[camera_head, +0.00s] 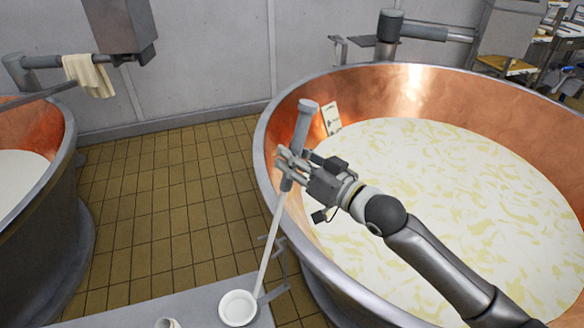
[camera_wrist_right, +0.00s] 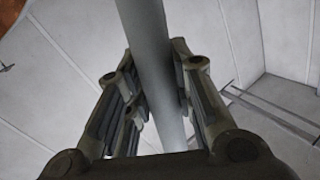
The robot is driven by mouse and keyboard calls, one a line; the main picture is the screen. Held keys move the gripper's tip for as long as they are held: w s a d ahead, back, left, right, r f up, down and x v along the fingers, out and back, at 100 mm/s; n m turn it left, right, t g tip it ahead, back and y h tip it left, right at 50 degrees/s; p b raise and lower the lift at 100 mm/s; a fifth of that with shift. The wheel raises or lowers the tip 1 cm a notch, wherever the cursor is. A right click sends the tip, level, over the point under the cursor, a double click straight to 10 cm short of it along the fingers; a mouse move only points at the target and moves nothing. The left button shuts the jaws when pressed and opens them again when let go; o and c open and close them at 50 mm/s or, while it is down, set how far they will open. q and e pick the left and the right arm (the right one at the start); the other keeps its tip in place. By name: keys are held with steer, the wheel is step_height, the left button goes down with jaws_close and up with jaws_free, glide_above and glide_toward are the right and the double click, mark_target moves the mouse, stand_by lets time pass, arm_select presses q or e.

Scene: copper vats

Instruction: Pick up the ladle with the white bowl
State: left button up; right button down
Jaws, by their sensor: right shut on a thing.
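The ladle (camera_head: 270,243) has a thick grey grip at the top, a thin pale shaft and a white round bowl (camera_head: 238,308) at the lower end. It leans at a slant beside the rim of the right vat, with the bowl at the grey ledge at the bottom. My right gripper (camera_head: 289,165) is shut on the ladle's grey grip, below its top end. In the right wrist view the grey grip (camera_wrist_right: 150,50) runs between the fingers (camera_wrist_right: 160,100). My left gripper is not in view.
A large copper vat (camera_head: 400,90) of whitish liquid with yellow streaks fills the right side; my right arm reaches over it. Another vat (camera_head: 50,200) stands at the left. Tiled floor lies between the vats.

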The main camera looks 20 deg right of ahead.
steer(key=s+a+r+p, duration=0.3)
steer(key=s+r+p, duration=0.2)
steer(key=s+r, duration=0.5)
steer(key=r+p, duration=0.1)
steer(key=p, duration=0.1)
steer(key=s+r+p, duration=0.1)
steer(key=r+p, duration=0.2)
steer(key=p, duration=0.2)
steer(key=shift+s+a+r, duration=0.15)
steer(key=shift+s+r, duration=0.1)
steer(key=shift+f, duration=0.1)
